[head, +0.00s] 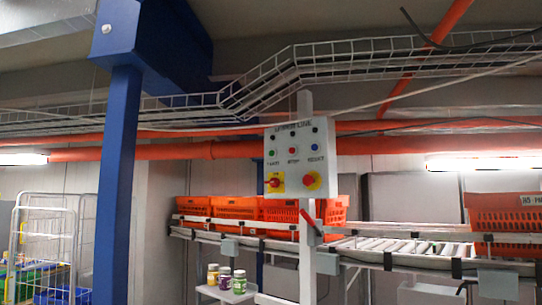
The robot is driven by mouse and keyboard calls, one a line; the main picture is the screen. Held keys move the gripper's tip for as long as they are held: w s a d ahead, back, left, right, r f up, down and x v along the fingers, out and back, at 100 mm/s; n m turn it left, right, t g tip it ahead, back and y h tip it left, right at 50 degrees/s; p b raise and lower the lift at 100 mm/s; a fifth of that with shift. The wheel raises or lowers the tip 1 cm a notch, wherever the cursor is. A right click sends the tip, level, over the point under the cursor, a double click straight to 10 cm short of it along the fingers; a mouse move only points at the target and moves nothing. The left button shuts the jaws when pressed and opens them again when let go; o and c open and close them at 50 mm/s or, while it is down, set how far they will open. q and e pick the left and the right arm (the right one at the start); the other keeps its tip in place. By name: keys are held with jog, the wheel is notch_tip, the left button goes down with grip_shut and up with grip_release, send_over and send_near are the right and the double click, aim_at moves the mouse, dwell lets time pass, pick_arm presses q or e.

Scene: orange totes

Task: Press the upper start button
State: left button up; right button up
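A pale control panel (293,166) is mounted on a grey post in the middle of the head view. A heading at its top is too small to read surely. A green button (271,152) sits at the left of the middle row, above a label that seems to read START. A red button (292,151) and a blue button (314,147) are to its right. Neither of my grippers is in view.
A blue column (116,185) stands left of the panel. Behind the panel, a roller conveyor (400,247) carries orange totes (236,208). Several jars (225,277) stand on a small shelf below. A wire cage trolley (45,240) is at the far left.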

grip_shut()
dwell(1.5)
